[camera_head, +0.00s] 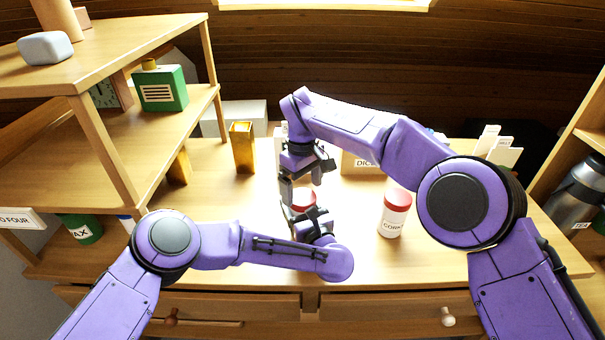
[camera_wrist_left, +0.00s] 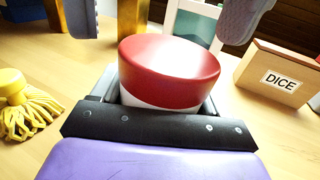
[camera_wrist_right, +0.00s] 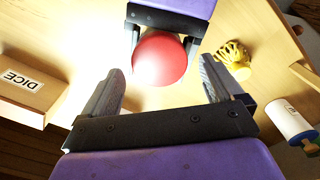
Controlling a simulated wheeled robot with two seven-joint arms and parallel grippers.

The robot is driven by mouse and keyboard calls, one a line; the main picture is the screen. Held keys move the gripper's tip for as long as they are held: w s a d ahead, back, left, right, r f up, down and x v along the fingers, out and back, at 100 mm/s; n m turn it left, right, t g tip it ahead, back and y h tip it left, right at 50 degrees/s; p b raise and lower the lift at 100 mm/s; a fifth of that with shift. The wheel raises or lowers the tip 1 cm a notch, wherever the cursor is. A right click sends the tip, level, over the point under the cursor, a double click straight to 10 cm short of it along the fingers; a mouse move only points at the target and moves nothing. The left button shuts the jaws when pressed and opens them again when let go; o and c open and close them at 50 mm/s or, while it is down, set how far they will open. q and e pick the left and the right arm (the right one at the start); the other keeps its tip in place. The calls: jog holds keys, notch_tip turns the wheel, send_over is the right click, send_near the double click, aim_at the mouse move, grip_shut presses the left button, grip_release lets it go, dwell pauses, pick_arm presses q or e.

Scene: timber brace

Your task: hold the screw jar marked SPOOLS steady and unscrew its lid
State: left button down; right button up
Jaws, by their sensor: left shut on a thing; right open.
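A white jar with a red lid (camera_head: 304,198) stands on the desk. Its lid fills the middle of the left wrist view (camera_wrist_left: 170,65) and shows in the right wrist view (camera_wrist_right: 158,60). No label shows on it, so I cannot read SPOOLS. My left gripper (camera_head: 304,214) is shut around the jar's white body (camera_wrist_left: 140,98), below the lid. My right gripper (camera_wrist_right: 160,72) is open above the lid, its fingers apart and not visibly touching it. Its fingertips also show at the top of the left wrist view (camera_wrist_left: 162,18).
A second red-lidded jar (camera_head: 396,212), apparently labelled CORKS, stands to the right. A DICE box (camera_wrist_left: 278,78), an amber vase (camera_head: 242,147) and a yellow mop-like thing (camera_wrist_left: 24,106) are around the held jar. A shelf (camera_head: 150,135) rises at left. The desk (camera_head: 440,265) is clear at front right.

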jog(key=shift+f, duration=1.35)
jog(key=c, duration=1.1)
jog(key=o, duration=1.2)
jog(key=shift+c, duration=0.2)
jog(key=shift+r, duration=2.3)
pick_arm(q)
grip_release()
jog(key=shift+s, duration=0.1)
